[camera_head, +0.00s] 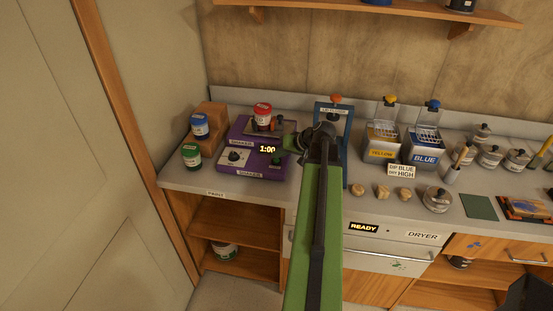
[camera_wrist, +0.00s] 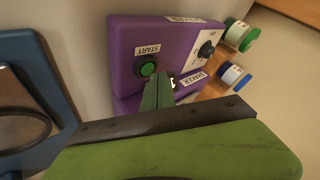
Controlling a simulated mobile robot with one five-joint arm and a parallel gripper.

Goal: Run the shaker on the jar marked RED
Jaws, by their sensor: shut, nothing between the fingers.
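The purple shaker (camera_head: 228,165) stands on the counter with its display (camera_head: 267,149) lit at 1:00. The jar with the red label and lid (camera_head: 262,115) is on the shaker's back part, beside a clamp-like part; I cannot tell whether it is clamped. A dial (camera_head: 234,156) is on the front left. The green START button (camera_wrist: 148,68) shows in the wrist view on the purple face. My gripper (camera_wrist: 168,88) is shut and empty, its tips just beside the button; I see no clear contact. The red jar is not in the wrist view.
A blue jar (camera_head: 200,126) and a green jar (camera_head: 191,155) stand left of the shaker, by a wooden block. A blue frame (camera_head: 346,150) stands close to its right. The dryer (camera_head: 385,248) reads READY.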

